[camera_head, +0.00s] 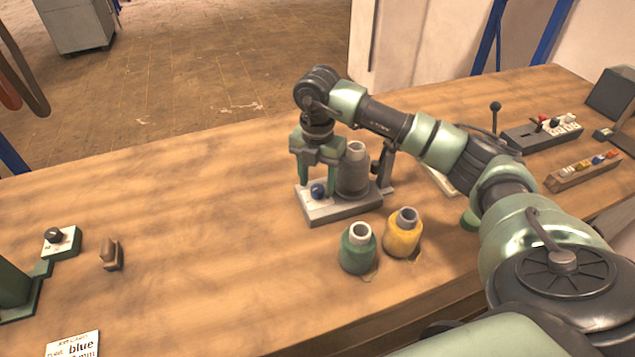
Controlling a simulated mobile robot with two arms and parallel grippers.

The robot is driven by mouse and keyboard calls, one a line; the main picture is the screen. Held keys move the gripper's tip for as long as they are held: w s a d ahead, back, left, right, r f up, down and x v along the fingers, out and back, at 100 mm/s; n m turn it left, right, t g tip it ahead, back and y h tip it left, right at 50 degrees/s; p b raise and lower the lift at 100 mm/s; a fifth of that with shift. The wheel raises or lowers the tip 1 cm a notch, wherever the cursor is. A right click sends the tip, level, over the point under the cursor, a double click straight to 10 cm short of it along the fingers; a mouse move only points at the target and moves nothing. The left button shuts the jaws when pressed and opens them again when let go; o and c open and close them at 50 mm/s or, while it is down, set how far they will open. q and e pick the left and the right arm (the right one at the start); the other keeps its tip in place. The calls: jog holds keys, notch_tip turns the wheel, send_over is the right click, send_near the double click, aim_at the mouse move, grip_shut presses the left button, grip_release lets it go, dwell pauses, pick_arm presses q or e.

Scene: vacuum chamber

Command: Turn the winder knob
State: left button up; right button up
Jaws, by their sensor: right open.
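My right gripper (318,182) points down over a small pale-grey base (345,210) at the middle of the table. A black knob (54,235) sits on a small white-topped block at the far left. No label shows which part is the winder knob.
A green spool (357,250) and a yellow spool (403,235) stand in front of the base. A lever box (540,131) and a small rack (582,172) stand far right. The table's left-middle is clear.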

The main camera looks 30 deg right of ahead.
aim_at(317, 188)
notch_tip(317, 188, up, 7)
jog(key=shift+f+b, duration=0.1)
jog(key=shift+b, duration=0.35)
